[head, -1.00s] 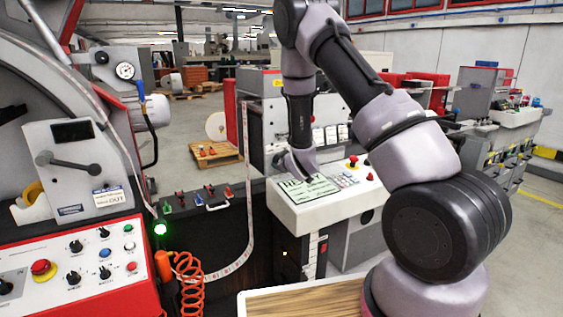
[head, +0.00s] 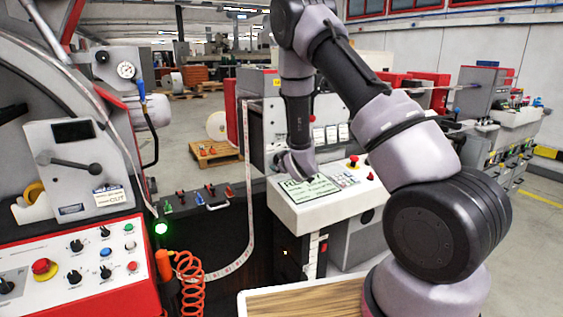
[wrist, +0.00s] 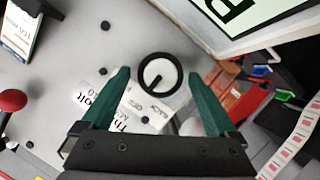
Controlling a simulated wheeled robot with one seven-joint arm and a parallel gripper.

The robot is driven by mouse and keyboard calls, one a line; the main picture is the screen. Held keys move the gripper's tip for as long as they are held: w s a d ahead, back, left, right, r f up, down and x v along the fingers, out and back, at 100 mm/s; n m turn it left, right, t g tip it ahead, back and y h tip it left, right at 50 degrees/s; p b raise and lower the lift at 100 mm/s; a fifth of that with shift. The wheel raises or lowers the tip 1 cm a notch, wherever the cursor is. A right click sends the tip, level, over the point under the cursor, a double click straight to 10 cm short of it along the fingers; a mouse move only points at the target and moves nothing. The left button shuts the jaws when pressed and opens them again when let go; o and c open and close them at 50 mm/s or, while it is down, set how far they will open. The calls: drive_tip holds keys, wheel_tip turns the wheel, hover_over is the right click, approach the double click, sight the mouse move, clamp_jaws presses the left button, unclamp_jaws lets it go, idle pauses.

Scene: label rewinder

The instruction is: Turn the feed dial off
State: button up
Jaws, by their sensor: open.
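A round dial (wrist: 160,80) with a black rim, pale face and dark pointer is on a grey panel in the wrist view. Its pointer runs from the centre toward the lower left. I take it to be the feed dial, but no readable label confirms this. My gripper (wrist: 157,73) is open, with one green finger to each side of the dial in the picture. I cannot tell whether the fingertips reach down around it or stay above it. Nothing is between the fingers but the dial and printed labels. In the head view my gripper is hidden behind my arm.
A lever with a red ball (wrist: 13,100) is at the left of the wrist view. A screen (wrist: 265,12) is at its upper right. A red-edged control panel (head: 75,268) with several knobs and an orange coiled hose (head: 188,285) are at left in the head view.

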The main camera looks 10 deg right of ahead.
drive_tip(key=shift+s, duration=0.1)
drive_tip(key=v, duration=1)
drive_tip(key=shift+s, duration=0.35)
drive_tip(key=shift+d+r, duration=0.1)
drive_tip(key=shift+r, duration=0.05)
